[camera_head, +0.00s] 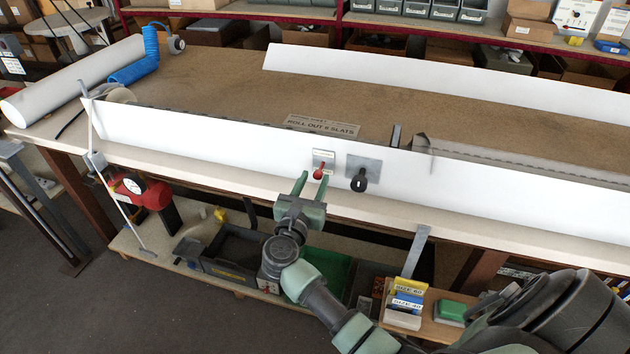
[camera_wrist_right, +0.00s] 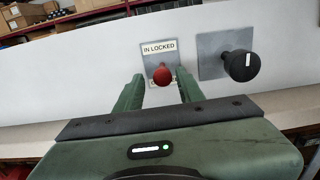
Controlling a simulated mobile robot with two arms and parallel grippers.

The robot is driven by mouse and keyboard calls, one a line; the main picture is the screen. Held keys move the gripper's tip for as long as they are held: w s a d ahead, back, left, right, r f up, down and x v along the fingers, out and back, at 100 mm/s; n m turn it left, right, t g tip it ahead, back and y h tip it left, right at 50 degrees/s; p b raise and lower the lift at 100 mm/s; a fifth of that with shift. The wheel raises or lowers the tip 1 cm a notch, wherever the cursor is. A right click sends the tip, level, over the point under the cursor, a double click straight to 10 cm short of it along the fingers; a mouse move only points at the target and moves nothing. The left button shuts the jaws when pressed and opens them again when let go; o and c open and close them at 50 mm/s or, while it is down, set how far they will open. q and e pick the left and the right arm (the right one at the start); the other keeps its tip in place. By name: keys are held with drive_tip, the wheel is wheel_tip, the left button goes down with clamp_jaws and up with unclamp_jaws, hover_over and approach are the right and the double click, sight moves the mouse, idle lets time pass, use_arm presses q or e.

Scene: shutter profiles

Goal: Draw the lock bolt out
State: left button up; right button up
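A red knob (camera_head: 319,174) sits on a small pale plate on the front of the long white profile (camera_head: 230,141). In the right wrist view the red knob (camera_wrist_right: 162,76) stands on a plate whose label (camera_wrist_right: 158,48) reads "IN LOCKED"; lower lettering is partly hidden by the knob. My right gripper (camera_head: 312,182) is open in front of it. In the wrist view its two green fingers (camera_wrist_right: 160,88) are spread, one on each side of the knob, with gaps visible. How deep the knob lies between them I cannot tell. My left gripper is not in view.
A black knob (camera_head: 359,180) on a grey plate is close to the right of the red one. The workbench (camera_head: 225,90) carries a second white profile (camera_head: 450,84) and a white roll (camera_head: 75,80). A lower shelf below holds bins and a box of cards (camera_head: 405,304).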

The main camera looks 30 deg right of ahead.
drive_tip(key=shift+s+r, duration=0.1)
drive_tip(key=shift+r, duration=0.05)
drive_tip(key=shift+s+a+f, duration=0.2)
drive_tip(key=shift+s, duration=0.05)
drive_tip(key=b+v, duration=0.2)
drive_tip(key=v, duration=0.5)
drive_tip(key=shift+a+r, duration=0.15)
drive_tip(key=shift+a, duration=0.05)
